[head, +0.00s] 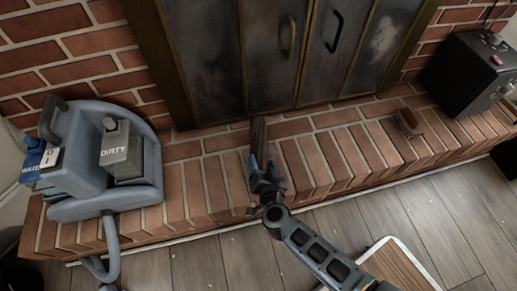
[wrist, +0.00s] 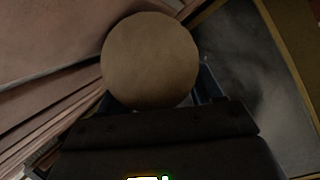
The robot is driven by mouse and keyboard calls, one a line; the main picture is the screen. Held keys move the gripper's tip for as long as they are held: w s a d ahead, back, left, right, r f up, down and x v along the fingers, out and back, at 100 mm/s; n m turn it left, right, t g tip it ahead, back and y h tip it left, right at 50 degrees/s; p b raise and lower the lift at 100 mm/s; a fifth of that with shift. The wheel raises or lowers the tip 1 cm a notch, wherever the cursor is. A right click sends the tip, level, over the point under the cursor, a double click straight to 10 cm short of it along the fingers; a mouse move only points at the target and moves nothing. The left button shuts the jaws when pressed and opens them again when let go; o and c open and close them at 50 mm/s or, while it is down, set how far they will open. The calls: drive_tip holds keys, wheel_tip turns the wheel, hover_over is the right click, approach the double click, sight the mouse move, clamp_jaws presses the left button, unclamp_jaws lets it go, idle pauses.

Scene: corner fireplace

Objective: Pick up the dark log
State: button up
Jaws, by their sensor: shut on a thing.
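The dark log (head: 258,134) shows in the head view as a narrow dark piece at the tip of my gripper (head: 266,174), over the brick hearth in front of the fireplace doors. My gripper is shut on it. In the wrist view the log (wrist: 150,60) shows its round, pale brown end face between the fingers (wrist: 152,92). The rest of its length is hidden behind that face. I cannot tell whether the log touches the hearth.
The brick hearth (head: 211,201) runs along the metal fireplace doors (head: 272,50). A grey-blue machine (head: 150,165) with a hose stands at left. A small brown object (head: 407,123) and a black box (head: 470,75) are at right. A wood-topped piece (head: 395,268) is at the lower right.

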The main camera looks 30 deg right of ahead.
drive_tip(key=shift+r, duration=0.15)
wheel_tip(320, 180, up, 28)
drive_tip(key=p, duration=2.1)
drive_tip(key=shift+p, duration=0.3)
drive_tip(key=shift+s, duration=0.1)
